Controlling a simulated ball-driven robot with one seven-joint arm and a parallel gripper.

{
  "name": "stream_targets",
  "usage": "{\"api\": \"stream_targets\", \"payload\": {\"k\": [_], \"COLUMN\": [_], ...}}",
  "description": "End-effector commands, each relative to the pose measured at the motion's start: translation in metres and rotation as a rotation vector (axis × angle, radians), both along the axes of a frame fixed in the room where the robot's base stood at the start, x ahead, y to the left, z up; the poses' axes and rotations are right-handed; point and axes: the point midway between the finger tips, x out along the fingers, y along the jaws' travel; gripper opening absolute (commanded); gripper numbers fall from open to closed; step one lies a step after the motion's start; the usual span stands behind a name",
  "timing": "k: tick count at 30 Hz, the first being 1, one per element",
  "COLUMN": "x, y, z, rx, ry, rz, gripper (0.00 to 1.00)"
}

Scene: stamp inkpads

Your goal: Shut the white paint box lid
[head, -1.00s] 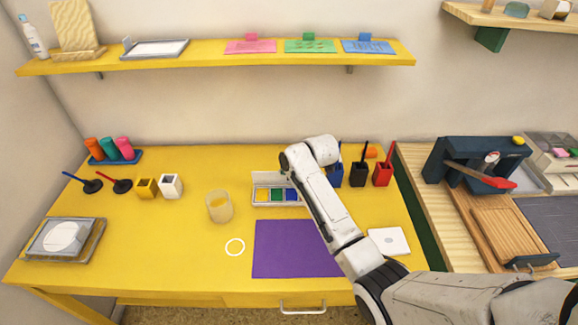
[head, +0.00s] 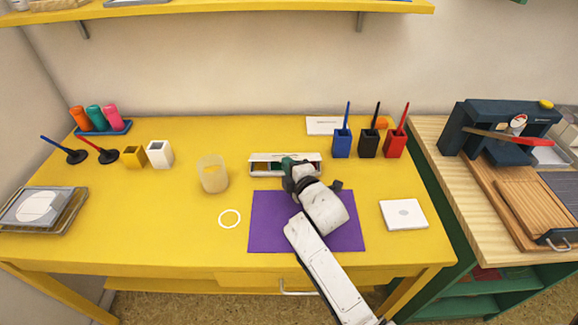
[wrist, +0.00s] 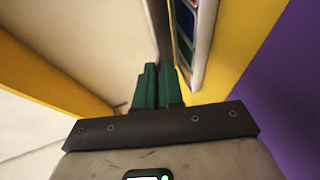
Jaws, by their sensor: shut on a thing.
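The white paint box (head: 313,170) sits on the yellow table just behind the purple mat, with its paint pans partly showing. Its white lid (head: 262,157) stands raised along the back edge, not flat over the pans. My gripper (head: 287,163) is at the middle of the box and hides part of it. In the wrist view the green fingers (wrist: 158,86) are close together at the thin lid edge beside the coloured pans (wrist: 187,35). They are shut on the lid, though the contact itself is hard to see.
The purple mat (head: 270,230) lies in front of the box. A beige cup (head: 212,175) stands to the left and a white pad (head: 404,214) lies to the right. Blue, black and red brush holders (head: 368,144) stand at the back right.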

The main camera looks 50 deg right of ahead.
Motion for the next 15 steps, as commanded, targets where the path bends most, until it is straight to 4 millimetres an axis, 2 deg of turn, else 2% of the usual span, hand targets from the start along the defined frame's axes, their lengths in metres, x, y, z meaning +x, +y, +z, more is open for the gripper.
{"api": "stream_targets", "payload": {"k": [6,15], "x": [-0.0019,-0.0025], "y": [0.0014,0.0024], "z": [-0.0100,-0.0130], "rx": [-0.001,-0.001], "ry": [0.002,0.001], "rz": [-0.002,-0.002], "gripper": [0.00,0.00]}}
